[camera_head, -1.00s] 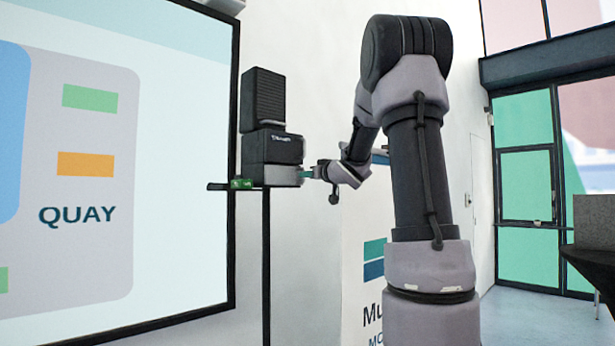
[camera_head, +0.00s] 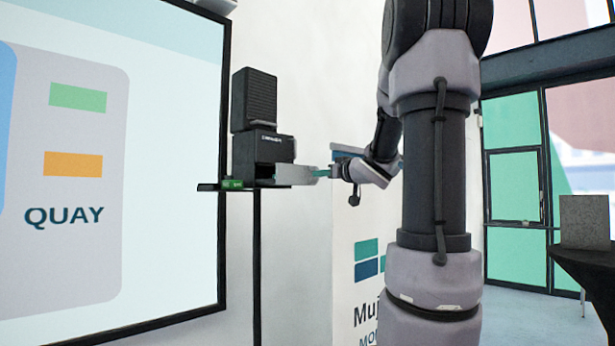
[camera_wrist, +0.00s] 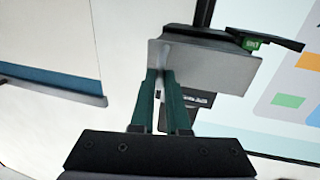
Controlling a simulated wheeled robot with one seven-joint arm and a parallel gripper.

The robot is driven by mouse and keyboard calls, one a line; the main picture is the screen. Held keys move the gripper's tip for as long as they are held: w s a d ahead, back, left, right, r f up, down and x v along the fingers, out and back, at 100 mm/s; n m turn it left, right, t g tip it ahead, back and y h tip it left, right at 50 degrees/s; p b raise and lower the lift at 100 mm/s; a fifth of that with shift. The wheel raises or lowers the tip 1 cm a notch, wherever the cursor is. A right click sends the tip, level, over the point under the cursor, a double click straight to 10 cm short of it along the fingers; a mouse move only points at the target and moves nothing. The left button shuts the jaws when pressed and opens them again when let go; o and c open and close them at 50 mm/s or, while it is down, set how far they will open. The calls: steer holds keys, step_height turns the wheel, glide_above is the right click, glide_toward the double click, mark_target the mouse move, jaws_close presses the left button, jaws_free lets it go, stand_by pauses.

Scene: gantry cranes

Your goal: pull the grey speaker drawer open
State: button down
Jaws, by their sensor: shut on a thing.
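The grey speaker drawer (camera_head: 296,174) stands out to the right from the black speaker box (camera_head: 262,152), with a dark gap behind its front. In the wrist view the drawer's grey front (camera_wrist: 205,62) lies just beyond my fingers. My gripper (camera_head: 326,172) is at the drawer's right end. In the wrist view its two green fingers (camera_wrist: 160,76) are close together at the front's edge, shut on the drawer. The exact grip point is partly hidden by the fingers.
A taller black speaker (camera_head: 254,100) sits on top of the box. Both rest on a thin black stand (camera_head: 257,260) with a small green item (camera_head: 232,184) on its shelf. A large screen (camera_head: 110,150) is at left. A white banner (camera_head: 366,250) stands below my arm.

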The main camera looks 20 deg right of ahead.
steer(key=shift+s+d, duration=0.25)
steer(key=shift+s, duration=0.45)
steer(key=c, duration=0.9)
jaws_free()
steer(key=s+d, duration=0.1)
steer(key=s, duration=0.9)
steer(key=shift+s+d, duration=0.35)
